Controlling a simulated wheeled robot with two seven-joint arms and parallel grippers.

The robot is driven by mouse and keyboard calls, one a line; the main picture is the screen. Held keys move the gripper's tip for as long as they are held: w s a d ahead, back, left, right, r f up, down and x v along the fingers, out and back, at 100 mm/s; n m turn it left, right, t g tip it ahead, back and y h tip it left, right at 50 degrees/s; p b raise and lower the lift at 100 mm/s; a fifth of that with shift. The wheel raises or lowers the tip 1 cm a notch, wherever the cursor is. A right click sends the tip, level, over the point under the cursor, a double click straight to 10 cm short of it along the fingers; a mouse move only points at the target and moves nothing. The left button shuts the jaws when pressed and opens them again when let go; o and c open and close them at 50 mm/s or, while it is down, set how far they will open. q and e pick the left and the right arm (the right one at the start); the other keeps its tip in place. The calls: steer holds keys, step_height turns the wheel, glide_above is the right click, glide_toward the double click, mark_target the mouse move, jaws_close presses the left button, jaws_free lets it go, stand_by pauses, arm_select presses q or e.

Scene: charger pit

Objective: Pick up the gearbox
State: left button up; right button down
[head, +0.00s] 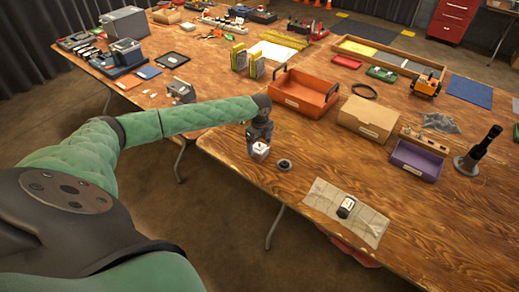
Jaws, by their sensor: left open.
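My left gripper (259,140) points down over the near edge of the wooden table (225,147), its jaws open. A small pale, boxy part (260,150) shows right at its fingertips; it may be the gearbox, but it is too small to be sure. I cannot tell whether the fingers touch it. A dark round part (284,164) lies on the table just to its right. My right gripper is not in view.
An orange-red tray (304,101) stands just behind the gripper, with a cardboard box (369,117) and a purple bin (416,160) to its right. A cloth (322,198) holding a small dark device lies at the near edge. A black stand (479,148) is at right.

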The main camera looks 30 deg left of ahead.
arm_select(q)
steer(key=shift+f, duration=0.45)
steer(key=c, duration=1.4)
steer(key=shift+r, duration=0.1)
steer(key=shift+c, duration=0.2)
